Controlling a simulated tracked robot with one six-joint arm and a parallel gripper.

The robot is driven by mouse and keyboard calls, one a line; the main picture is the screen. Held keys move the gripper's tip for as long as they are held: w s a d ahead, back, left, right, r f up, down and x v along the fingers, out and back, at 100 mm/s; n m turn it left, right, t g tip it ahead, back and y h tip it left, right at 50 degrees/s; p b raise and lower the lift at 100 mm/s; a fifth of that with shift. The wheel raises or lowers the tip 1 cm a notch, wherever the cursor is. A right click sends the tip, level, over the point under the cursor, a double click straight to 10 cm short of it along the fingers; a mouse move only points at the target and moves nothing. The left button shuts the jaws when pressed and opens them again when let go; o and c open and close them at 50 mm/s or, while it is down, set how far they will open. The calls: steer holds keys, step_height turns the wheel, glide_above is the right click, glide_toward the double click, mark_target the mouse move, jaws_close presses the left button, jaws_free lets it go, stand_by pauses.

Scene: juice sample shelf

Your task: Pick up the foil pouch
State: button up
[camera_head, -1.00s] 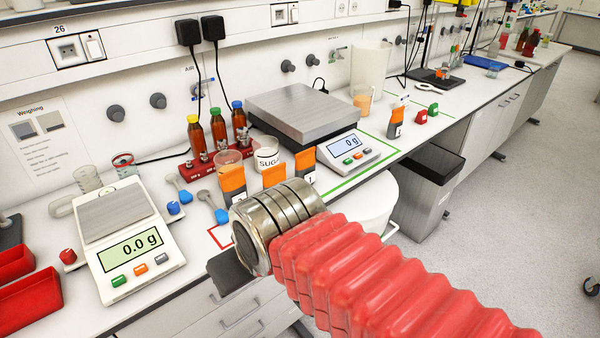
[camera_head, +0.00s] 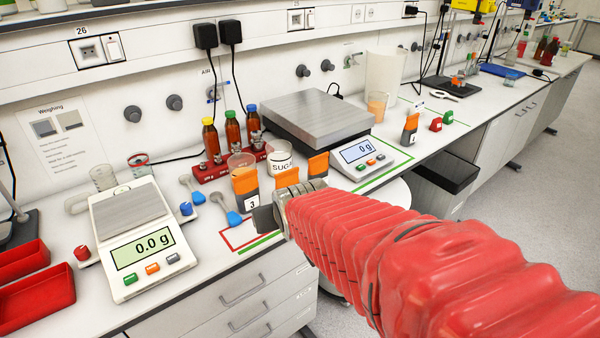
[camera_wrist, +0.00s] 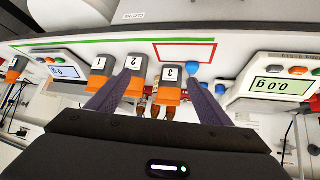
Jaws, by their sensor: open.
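Several dark pouches with orange ends stand at the bench's front; I cannot tell which one the task means. Pouch 3 (camera_head: 246,190) is leftmost in the head view, and shows in the wrist view (camera_wrist: 171,78) between my finger lines. Pouch 2 (camera_wrist: 134,66) and pouch 1 (camera_wrist: 102,68) stand beside it; my left finger overlaps pouch 2's lower part in the picture. Another pouch (camera_head: 410,130) stands farther right. My gripper (camera_wrist: 159,82) is open and empty, pointing at the pouches. In the head view my red-sleeved arm covers part of the gripper and the lower pouches.
A small scale (camera_head: 143,238) reading 0.0 g stands left of the pouches, a larger scale (camera_head: 318,118) behind right. A beaker, a sugar cup (camera_head: 279,158), blue scoops (camera_head: 227,208) and bottles (camera_head: 211,140) crowd closely. Red trays (camera_head: 38,296) lie far left.

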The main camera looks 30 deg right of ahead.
steer(key=w+d+f+m+t+h, duration=0.1)
steer(key=w+d+f, duration=0.1)
steer(key=d, duration=0.7)
steer(key=w+d+f+m+t+h, duration=0.1)
steer(key=w+d+f+t+h, duration=0.1)
steer(key=d+f, duration=0.3)
steer(key=w+d, duration=0.1)
steer(key=d, duration=0.3)
steer(key=shift+w+m+t, duration=0.15)
steer(key=shift+m+t, duration=0.15)
steer(key=shift+m, duration=0.1)
steer(key=shift+f, duration=0.15)
